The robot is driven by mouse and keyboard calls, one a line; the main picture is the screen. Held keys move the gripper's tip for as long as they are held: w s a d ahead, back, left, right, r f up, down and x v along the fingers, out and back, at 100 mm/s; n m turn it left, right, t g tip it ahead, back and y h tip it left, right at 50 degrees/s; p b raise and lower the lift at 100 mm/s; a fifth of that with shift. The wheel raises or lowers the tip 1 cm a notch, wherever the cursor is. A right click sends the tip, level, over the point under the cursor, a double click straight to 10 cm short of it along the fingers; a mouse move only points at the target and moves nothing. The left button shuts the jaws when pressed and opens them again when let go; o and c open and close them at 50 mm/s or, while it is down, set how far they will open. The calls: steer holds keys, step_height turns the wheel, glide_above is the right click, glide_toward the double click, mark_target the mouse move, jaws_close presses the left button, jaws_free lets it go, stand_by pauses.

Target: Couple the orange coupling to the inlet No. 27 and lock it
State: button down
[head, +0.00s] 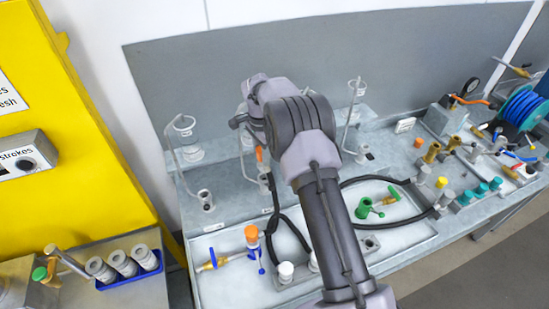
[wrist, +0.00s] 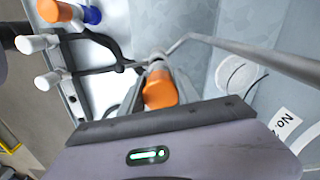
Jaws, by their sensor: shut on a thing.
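The orange coupling (wrist: 160,90) is between the fingers of my gripper (wrist: 158,84) in the wrist view, and the gripper is shut on it. In the head view its orange part (head: 259,155) shows just below my wrist, above a grey upright fitting (head: 266,182) on the bench ledge. In the wrist view a grey end (wrist: 157,58) lies past the orange part, close to a bent grey pipe. I cannot tell whether the coupling is seated or locked. A label (wrist: 286,124) reads "No. 2", with the rest cut off, so the inlet's number is not confirmed.
A second orange-topped fitting with a blue lever (head: 252,237) stands in the white tray, beside white-capped fittings (head: 285,270). Black hose (head: 290,228) loops across the tray. Another inlet (head: 206,199) with a bent pipe stands to the left. Green fittings (head: 366,207) lie right.

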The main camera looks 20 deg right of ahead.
steer(key=shift+s+d+f, duration=0.1)
steer(key=shift+f, duration=0.75)
steer(key=shift+f+b, duration=0.3)
steer(key=shift+b, duration=0.25)
steer(key=shift+f, duration=0.15)
steer(key=shift+f+b, duration=1.05)
steer(key=shift+f, duration=0.1)
steer(key=shift+f, duration=0.35)
steer(key=c, duration=0.8)
jaws_free()
steer(key=shift+c, duration=0.4)
